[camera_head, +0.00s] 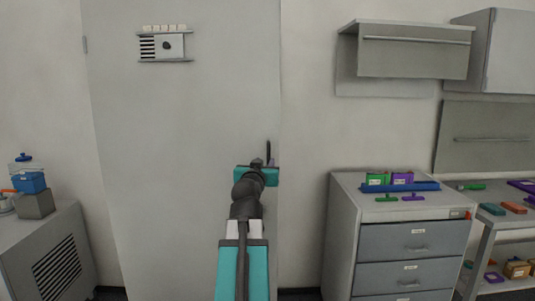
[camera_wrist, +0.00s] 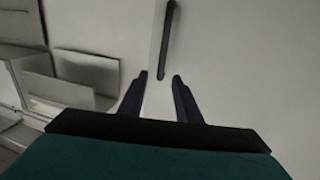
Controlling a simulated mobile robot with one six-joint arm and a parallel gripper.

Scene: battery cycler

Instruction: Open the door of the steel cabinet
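The steel cabinet (camera_head: 180,130) is a tall, flat grey door front left of centre in the head view. It looks shut. Its dark vertical bar handle (camera_head: 268,152) is near the right edge. In the wrist view the handle (camera_wrist: 167,40) stands upright just beyond my fingertips. My gripper (camera_wrist: 160,76) is open and empty, with a finger on each side of the line to the handle's lower end. The fingers look apart from the handle. In the head view my gripper (camera_head: 258,164) is just below and left of the handle, and its fingers are partly hidden.
A grey drawer unit (camera_head: 345,235) with a blue tray (camera_head: 428,186) stands right of the cabinet. A low grey unit (camera_head: 15,260) with a vent stands at the left. Wall cabinets (camera_head: 415,55) hang at the upper right. Bare wall (camera_head: 305,110) lies right of the door.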

